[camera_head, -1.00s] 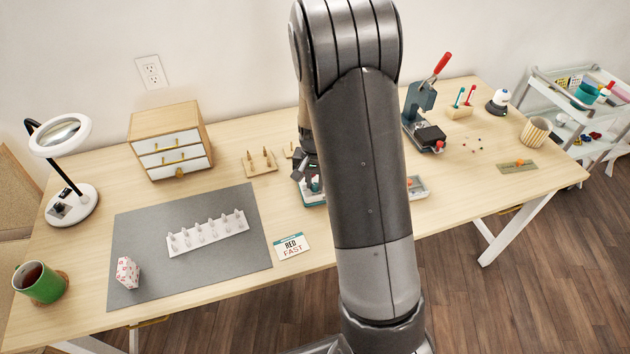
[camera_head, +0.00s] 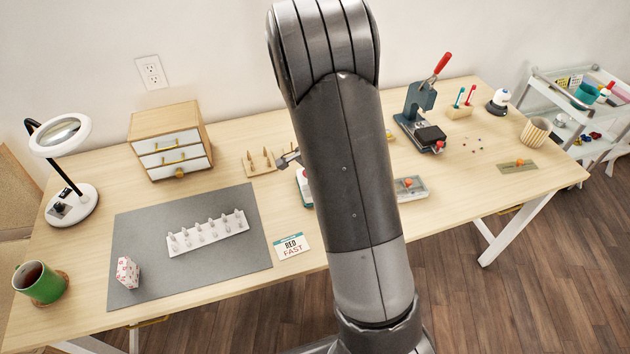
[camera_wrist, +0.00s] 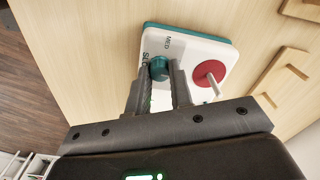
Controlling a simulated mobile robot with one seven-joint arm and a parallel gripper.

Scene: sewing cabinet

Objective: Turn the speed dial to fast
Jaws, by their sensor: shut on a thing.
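The machine with the speed dial is a white box on a teal base (camera_wrist: 205,50). In the wrist view it shows the printed word MED, part of another label beside the left finger, and a red disc (camera_wrist: 210,73) with a pale post. The teal dial (camera_wrist: 159,68) sits between the fingertips of my gripper (camera_wrist: 160,74), which is shut on it. I cannot make out a pointer on the dial. In the head view my arm hides most of the machine (camera_head: 305,188) and the dial. A card (camera_head: 291,246) reading RED FAST lies in front.
A grey mat (camera_head: 140,225) with a white rack (camera_head: 207,233) lies left. A small drawer cabinet (camera_head: 170,140) and a wooden peg stand (camera_head: 262,163) are behind. A shallow tray (camera_head: 410,189) and a press (camera_head: 422,115) are to the right of my arm.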

